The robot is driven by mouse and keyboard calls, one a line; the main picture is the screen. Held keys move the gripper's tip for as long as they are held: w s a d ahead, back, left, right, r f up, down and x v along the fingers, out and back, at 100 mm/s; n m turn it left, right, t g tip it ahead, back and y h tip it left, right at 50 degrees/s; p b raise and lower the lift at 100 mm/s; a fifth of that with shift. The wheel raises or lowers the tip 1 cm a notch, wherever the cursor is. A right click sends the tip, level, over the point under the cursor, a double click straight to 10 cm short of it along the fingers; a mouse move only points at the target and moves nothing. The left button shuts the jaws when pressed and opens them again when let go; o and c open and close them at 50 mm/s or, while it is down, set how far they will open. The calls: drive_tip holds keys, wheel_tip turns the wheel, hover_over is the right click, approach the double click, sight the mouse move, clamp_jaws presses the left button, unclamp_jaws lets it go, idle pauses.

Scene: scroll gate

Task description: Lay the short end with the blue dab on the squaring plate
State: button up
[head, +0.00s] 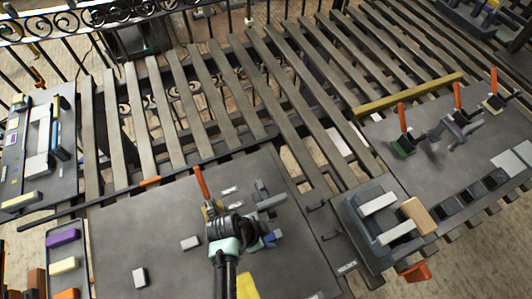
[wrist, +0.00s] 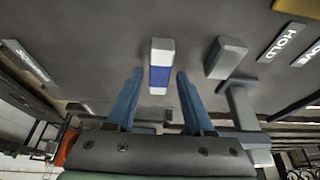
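The short end with the blue dab (wrist: 160,66) is a small pale bar with a blue band across its middle, lying on the dark bench top in the wrist view. My gripper (wrist: 158,82) is open, its two blue fingers on either side of the bar's near end, with gaps on both sides. In the head view my gripper (head: 228,228) is low over the middle bench, and I cannot pick out the blue-dabbed bar there. A grey fixture (wrist: 242,105) with upright parts stands right of the fingers in the wrist view. I cannot tell for sure which part is the squaring plate.
A grey block (wrist: 225,57) stands close to the right finger. Two loose pale blocks lie on the middle bench (head: 160,215), one left of my gripper (head: 190,242), one farther left (head: 140,277). An orange-handled clamp (head: 201,182) stands just behind the gripper.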

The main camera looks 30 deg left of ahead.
drive_tip(key=shift+o, duration=0.7)
drive_tip(key=shift+s, duration=0.1)
drive_tip(key=b+v, duration=0.1)
drive_tip(key=v, duration=1.2)
